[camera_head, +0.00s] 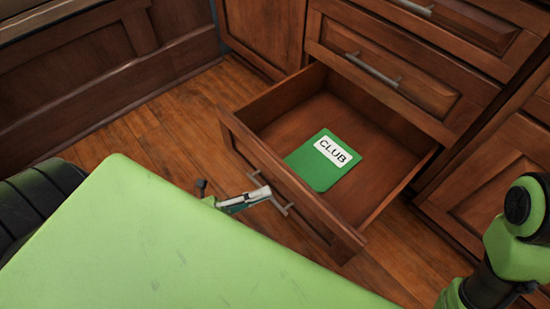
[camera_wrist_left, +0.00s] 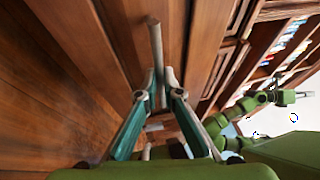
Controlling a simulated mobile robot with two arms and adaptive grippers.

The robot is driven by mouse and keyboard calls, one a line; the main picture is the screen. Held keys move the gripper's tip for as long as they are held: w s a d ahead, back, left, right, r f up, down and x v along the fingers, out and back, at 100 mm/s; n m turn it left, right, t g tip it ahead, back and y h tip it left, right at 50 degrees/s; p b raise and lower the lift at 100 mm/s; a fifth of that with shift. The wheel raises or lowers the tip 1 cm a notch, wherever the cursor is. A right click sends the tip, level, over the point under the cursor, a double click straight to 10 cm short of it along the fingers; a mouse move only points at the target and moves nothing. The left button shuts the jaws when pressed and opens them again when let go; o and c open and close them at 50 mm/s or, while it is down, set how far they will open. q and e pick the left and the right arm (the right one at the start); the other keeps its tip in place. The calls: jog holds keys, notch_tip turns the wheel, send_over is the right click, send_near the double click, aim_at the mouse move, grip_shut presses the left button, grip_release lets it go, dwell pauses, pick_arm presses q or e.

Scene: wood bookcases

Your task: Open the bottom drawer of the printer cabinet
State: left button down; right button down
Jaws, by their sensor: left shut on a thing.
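The bottom drawer (camera_head: 334,242) of the wood cabinet is pulled out, and its inside shows in the head view. Its metal bar handle (camera_head: 286,209) is on the front panel; it also shows in the left wrist view (camera_wrist_left: 155,42). My left gripper (camera_head: 265,191) is shut on this handle, with its two fingers meeting at the bar in the left wrist view (camera_wrist_left: 158,84). A green item with a white "CLUB" label (camera_head: 306,173) lies flat in the drawer. My right gripper (camera_wrist_left: 293,96) shows small in the left wrist view, away from the drawer; its jaws are unclear.
A shut drawer (camera_head: 405,75) with a bar handle is above the open one. More cabinet doors (camera_head: 500,165) stand to the right, and a wood panel (camera_head: 70,75) is at the left. Bare wood floor (camera_head: 160,120) lies left of the drawer.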

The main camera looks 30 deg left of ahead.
pick_arm(q)
jog(key=shift+s+a+f, duration=0.1)
jog(key=shift+s+a, duration=0.15)
jog(key=shift+s, duration=0.4)
jog(key=shift+s+a, duration=0.2)
jog(key=shift+s, duration=0.45)
jog(key=c, duration=2.2)
grip_release()
jog(key=v, duration=1.2)
